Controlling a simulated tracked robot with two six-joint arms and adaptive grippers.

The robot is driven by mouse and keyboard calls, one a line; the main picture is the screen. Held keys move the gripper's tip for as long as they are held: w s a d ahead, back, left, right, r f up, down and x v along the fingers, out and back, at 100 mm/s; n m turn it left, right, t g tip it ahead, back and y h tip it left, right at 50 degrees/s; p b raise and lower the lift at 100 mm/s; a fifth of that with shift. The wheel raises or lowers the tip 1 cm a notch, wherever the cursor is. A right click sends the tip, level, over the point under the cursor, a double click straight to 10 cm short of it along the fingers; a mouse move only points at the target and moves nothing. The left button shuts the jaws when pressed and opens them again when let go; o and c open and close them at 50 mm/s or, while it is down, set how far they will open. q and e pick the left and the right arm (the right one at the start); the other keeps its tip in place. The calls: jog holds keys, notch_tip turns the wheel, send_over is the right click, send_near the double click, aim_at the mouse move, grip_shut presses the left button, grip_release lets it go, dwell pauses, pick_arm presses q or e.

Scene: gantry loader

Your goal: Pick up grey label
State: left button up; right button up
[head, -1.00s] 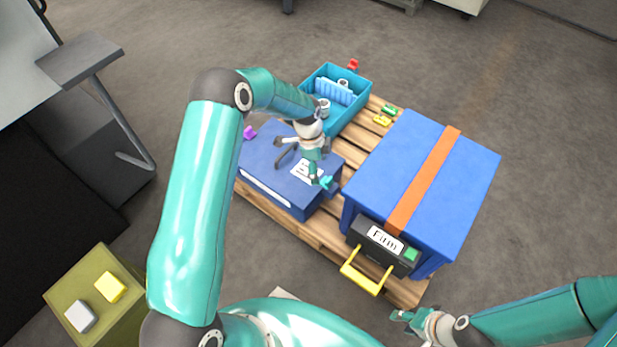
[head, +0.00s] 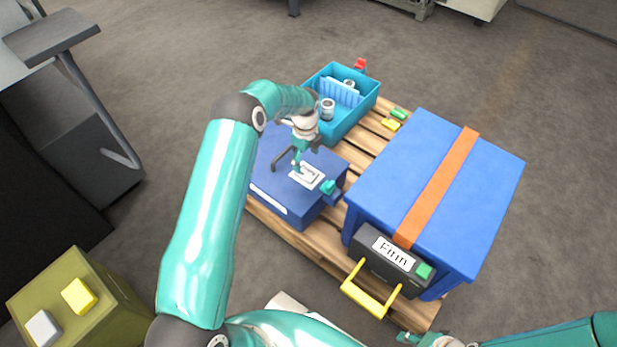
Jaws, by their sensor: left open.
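A pale grey-white label (head: 309,177) with dark print lies on top of the low blue box (head: 262,170). My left gripper (head: 304,163) is open, with its fingers pointing down just over the label. A finger covers part of the label, and I cannot tell whether it touches. My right gripper (head: 424,340) is at the bottom edge, partly cut off, far from the label.
A dark handle (head: 281,158) and a turquoise knob (head: 328,187) are close to the label. A teal bin (head: 347,126) stands behind. A large blue box (head: 397,180) with an orange strap stands right, on the wooden pallet (head: 313,245).

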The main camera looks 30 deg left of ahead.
pick_arm(q)
jog(key=shift+d+f+b, duration=0.15)
jog(key=shift+f+b, duration=1.15)
jog(key=shift+f, duration=1.9)
jog(key=c, duration=1.1)
jog(key=shift+c, duration=0.2)
jog(key=shift+r, duration=0.15)
notch_tip(320, 180, up, 19)
jog(key=p, duration=0.6)
notch_tip(320, 180, up, 5)
jog(key=p, duration=0.4)
send_over(307, 172)
